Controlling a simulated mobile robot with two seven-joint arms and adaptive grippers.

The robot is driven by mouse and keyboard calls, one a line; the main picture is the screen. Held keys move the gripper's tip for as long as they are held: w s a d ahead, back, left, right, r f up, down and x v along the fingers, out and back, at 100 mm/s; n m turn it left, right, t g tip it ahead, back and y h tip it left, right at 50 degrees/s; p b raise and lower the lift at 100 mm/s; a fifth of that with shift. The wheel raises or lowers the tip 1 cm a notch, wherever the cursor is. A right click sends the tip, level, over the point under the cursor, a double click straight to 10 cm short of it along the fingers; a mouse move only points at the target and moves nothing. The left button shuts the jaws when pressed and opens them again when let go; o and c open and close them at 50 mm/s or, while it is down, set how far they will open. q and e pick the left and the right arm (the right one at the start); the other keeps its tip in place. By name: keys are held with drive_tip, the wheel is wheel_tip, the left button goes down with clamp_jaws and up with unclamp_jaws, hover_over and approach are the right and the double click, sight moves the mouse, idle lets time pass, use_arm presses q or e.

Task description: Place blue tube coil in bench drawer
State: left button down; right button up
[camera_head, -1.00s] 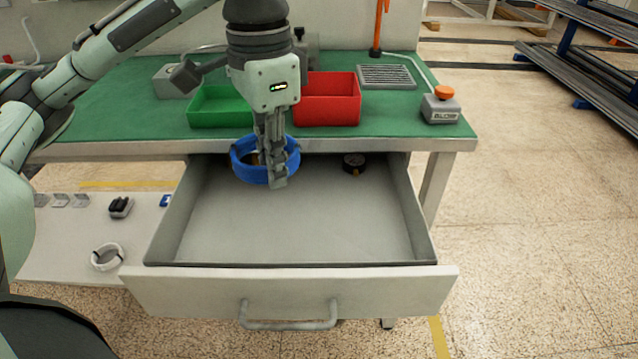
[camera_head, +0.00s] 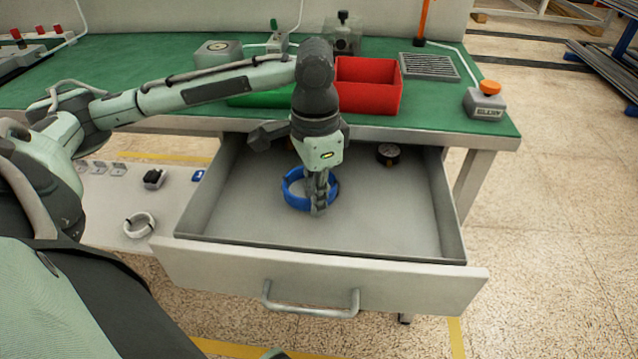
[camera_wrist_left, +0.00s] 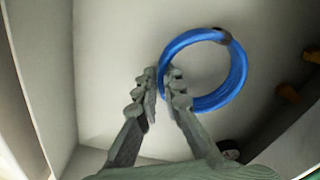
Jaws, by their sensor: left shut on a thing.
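The blue tube coil (camera_head: 294,203) is inside the open bench drawer (camera_head: 400,225), low over its floor near the middle. I cannot tell whether it touches the floor. My left gripper (camera_head: 319,206) points down into the drawer and is shut on the near right side of the coil. In the left wrist view the coil (camera_wrist_left: 243,72) shows as a ring, with its edge between the fingertips (camera_wrist_left: 160,88). My right gripper is not in view.
A black round gauge (camera_head: 388,152) lies at the back of the drawer. On the green bench top stand a red bin (camera_head: 368,90), a green bin (camera_head: 262,99) and a box with an orange button (camera_head: 485,102). A white coil (camera_head: 139,225) lies on the lower shelf at left.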

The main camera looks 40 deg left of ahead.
use_arm(q)
drive_tip(key=w+a, duration=0.2)
drive_tip(key=w, duration=0.1)
drive_tip(key=shift+w, duration=0.25)
drive_tip(key=shift+w+a+f, duration=0.2)
drive_tip(key=shift+w, duration=0.05)
drive_tip(key=shift+f, duration=0.4)
drive_tip(key=shift+f, duration=0.1)
drive_tip(key=c, duration=1.7)
unclamp_jaws()
wheel_tip(320, 180, up, 12)
drive_tip(key=shift+s+r, duration=0.1)
drive_tip(key=shift+r, duration=0.05)
